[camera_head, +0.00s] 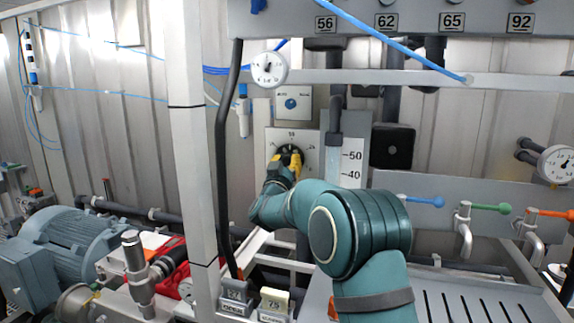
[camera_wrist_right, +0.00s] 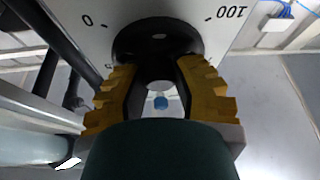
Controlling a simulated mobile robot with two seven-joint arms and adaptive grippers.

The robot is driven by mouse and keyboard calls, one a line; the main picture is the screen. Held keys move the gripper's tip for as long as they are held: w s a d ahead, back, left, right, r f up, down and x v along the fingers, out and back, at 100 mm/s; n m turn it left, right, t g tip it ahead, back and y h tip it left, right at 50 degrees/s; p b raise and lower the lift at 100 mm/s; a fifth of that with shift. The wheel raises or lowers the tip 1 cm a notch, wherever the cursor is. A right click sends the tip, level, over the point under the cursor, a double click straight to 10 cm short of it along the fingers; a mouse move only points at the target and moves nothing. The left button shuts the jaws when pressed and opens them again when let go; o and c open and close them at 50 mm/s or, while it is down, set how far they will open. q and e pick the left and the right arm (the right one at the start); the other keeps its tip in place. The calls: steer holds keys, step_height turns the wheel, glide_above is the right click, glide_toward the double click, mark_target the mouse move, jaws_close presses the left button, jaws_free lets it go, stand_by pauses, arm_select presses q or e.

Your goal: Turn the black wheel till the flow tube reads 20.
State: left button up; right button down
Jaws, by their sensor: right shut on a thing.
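The black wheel (camera_head: 289,150) sits on a pale dial plate in the middle of the head view. In the right wrist view, the wheel (camera_wrist_right: 158,32) is large at the top, with 0 and 100 printed on the plate around it. My right gripper (camera_head: 287,165) is shut on the wheel, its yellow fingers (camera_wrist_right: 158,78) on either side. The flow tube (camera_head: 333,165) stands just right of the dial, beside a white scale (camera_head: 352,160) marked 50 and 40. My right arm hides the lower scale, and I cannot make out the level. My left gripper is out of view.
A white upright post (camera_head: 189,150) and a black hose (camera_head: 223,150) stand left of the dial. A blue-grey motor (camera_head: 70,245) is at lower left. Blue (camera_head: 425,200), green (camera_head: 490,207) and orange (camera_head: 555,213) valve handles are to the right.

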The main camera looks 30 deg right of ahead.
steer(key=shift+r, duration=0.1)
steer(key=c, duration=0.7)
jaws_free()
steer(key=shift+s+a+f, duration=0.25)
steer(key=shift+a, duration=0.15)
steer(key=v, duration=1.1)
steer(key=shift+d, duration=0.1)
